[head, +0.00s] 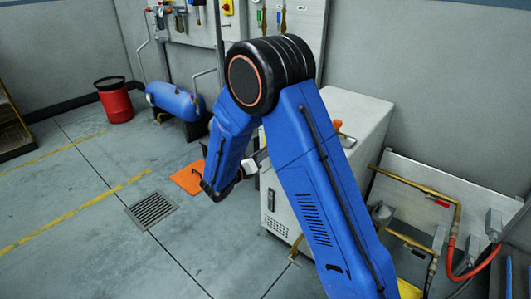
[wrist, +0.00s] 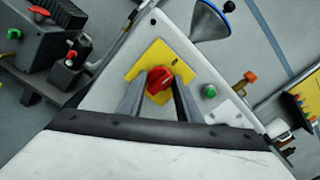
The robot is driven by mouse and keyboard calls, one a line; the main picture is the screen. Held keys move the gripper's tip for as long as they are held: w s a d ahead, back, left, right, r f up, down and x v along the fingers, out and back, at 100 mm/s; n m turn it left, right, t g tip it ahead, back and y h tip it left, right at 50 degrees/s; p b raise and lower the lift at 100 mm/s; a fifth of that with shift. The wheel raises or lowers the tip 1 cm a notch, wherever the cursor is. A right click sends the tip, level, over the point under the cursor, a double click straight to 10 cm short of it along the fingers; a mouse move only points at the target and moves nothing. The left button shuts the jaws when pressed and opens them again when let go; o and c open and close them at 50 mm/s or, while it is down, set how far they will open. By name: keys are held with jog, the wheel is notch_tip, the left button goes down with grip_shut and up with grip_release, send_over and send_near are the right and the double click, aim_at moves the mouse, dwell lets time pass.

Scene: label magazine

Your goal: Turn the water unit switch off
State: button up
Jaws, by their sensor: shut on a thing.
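In the wrist view, a red rotary switch (wrist: 159,80) sits on a yellow plate (wrist: 148,60) on a light grey panel (wrist: 179,30). My gripper (wrist: 160,85) has one finger on each side of the red switch and is shut on it. The switch's lower part is partly hidden by the fingers, and its exact angle is hard to read. In the head view, a pale cabinet (head: 356,107) stands behind my blue arm. The switch is not visible there, and my fingers cannot be made out clearly.
A green button (wrist: 209,91) and an orange knob (wrist: 250,76) lie right of the switch. A dark grey machine (wrist: 52,55) is at left. In the head view, pipes (head: 415,187) run right of the cabinet, and a blue tank (head: 174,100) stands behind.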

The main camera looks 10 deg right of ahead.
jog(key=shift+n, duration=0.6)
jog(key=o, duration=1)
jog(key=shift+o, duration=0.2)
jog(key=shift+a, duration=0.1)
jog(key=v, duration=1.7)
jog(key=shift+s, duration=0.15)
jog(key=shift+a, duration=0.1)
